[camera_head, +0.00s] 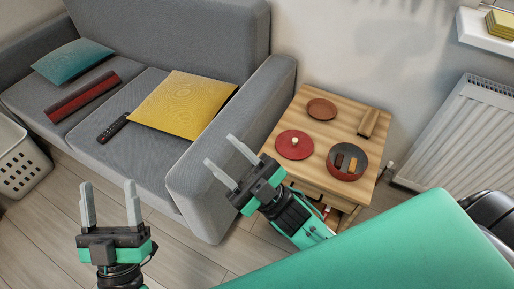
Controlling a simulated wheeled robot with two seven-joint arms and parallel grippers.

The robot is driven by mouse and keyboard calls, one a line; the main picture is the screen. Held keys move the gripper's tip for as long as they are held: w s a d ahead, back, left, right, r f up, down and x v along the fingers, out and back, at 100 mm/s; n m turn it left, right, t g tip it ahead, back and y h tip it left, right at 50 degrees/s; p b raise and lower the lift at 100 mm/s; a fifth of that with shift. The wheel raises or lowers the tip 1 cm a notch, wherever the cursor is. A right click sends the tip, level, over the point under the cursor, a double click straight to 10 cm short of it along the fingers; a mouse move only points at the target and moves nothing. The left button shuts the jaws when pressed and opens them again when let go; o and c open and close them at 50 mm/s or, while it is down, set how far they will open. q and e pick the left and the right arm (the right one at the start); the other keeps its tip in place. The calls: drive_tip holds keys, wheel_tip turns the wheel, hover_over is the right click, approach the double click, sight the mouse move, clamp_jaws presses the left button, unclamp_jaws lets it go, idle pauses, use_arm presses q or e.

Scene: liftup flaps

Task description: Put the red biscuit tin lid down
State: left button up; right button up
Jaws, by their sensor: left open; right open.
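The red biscuit tin lid (291,147) is round with a pale knob in its middle. It lies flat on the left part of the wooden side table (315,103), knob up. The open tin (360,155) stands to its right, dark inside, with a few brown and tan biscuits in it. My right gripper (222,156) is open and empty, left of the lid and apart from it in the picture. My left gripper (108,205) is open and empty at the lower left, over the floor, far from the table.
A brown round dish (322,109) and a wooden block (369,122) are at the table's back. A grey sofa (140,80) with cushions and a remote (112,128) stands left. A radiator (455,135) is right. A white basket (20,165) is far left.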

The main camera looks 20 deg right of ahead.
drive_tip(key=d+m+t+h, duration=0.1)
drive_tip(key=m+t+h, duration=0.1)
drive_tip(key=m+h, duration=0.2)
drive_tip(key=d+f+m+t+h, duration=0.1)
drive_tip(key=d+m+t+h, duration=0.1)
drive_tip(key=m+h, duration=0.3)
drive_tip(key=d+m+t+h, duration=0.2)
drive_tip(key=m+h, duration=0.3)
drive_tip(key=shift+w+d+f+t, duration=0.15)
drive_tip(key=shift+w+d+t, duration=0.1)
drive_tip(key=shift+t, duration=0.05)
